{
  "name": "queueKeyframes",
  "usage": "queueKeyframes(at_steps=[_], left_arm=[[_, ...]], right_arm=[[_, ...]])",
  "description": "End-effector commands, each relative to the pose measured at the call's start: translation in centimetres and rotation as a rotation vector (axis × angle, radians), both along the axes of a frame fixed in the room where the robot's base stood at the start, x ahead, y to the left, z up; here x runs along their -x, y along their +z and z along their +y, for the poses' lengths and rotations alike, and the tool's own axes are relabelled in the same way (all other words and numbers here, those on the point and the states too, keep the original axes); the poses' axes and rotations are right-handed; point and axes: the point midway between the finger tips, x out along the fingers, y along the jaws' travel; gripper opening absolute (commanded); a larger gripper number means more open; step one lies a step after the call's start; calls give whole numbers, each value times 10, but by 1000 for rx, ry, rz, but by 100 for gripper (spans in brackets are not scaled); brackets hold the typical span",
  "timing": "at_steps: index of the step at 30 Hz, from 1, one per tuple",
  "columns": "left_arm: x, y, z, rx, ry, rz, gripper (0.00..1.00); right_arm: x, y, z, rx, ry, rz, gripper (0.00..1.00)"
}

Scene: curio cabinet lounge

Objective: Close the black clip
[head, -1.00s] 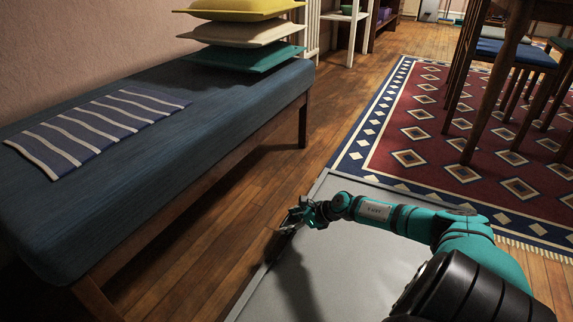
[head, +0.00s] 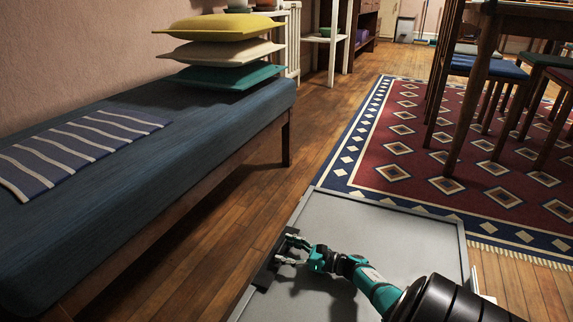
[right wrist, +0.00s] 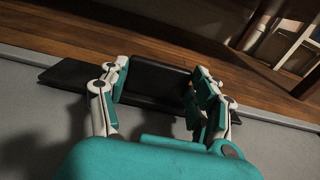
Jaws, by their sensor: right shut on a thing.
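The black clip (head: 268,266) is a long, dark, flat piece at the left edge of the grey board (head: 352,240). In the right wrist view the clip (right wrist: 152,84) lies across the board's edge, with a raised part between my fingers. My right gripper (head: 287,251) is at the clip, and in the right wrist view its two white-and-teal fingers (right wrist: 160,86) stand on either side of the raised part, shut on it. How far the clip's parts stand apart is hard to tell. My left gripper is not in view.
A blue padded bench (head: 150,180) with a striped cloth (head: 75,150) and stacked cushions (head: 222,50) stands on the left. Wooden floor (head: 235,205) lies between bench and board. A patterned rug (head: 420,150) with table and chairs lies beyond the board.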

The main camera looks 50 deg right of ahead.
Motion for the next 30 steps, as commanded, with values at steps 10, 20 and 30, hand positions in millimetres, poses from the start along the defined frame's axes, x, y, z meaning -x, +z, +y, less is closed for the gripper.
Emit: queueKeyframes(at_steps=[10, 20, 30], left_arm=[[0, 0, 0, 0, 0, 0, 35], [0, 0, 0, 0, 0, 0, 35], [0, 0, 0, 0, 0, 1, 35]], right_arm=[[0, -2, 1, -5, 2, -27, 32], [0, -2, 1, -6, 3, -26, 73], [0, -1, 0, -7, 2, -25, 90]])
